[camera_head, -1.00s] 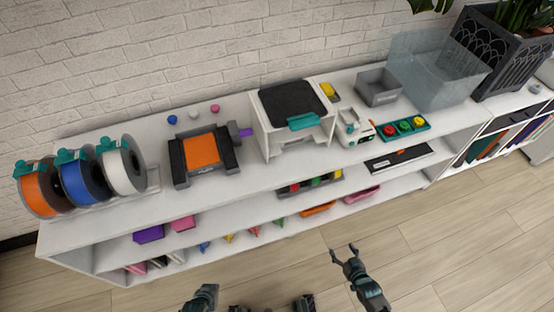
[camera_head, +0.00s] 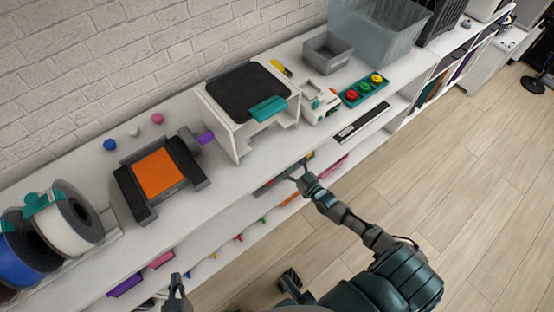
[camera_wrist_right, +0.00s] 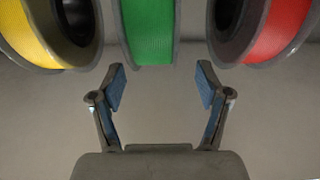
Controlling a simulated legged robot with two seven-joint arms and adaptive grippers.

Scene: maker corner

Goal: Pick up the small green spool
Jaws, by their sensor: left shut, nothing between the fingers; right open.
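The green spool (camera_wrist_right: 148,30) is at the top middle of the right wrist view, between a yellow spool (camera_wrist_right: 35,35) and a red spool (camera_wrist_right: 272,30). My right gripper (camera_wrist_right: 160,85) is open and empty. Its fingertips are apart on either side of the green spool's line, just below it in the picture, with a gap visible. In the head view my right gripper (camera_head: 299,175) reaches the shelf below the top board and largely hides the spools there. My left gripper (camera_head: 176,284) is shut and empty, low in front of the shelf unit.
The white top board (camera_head: 225,180) lies above my right gripper. The floor (camera_head: 440,170) at right is clear.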

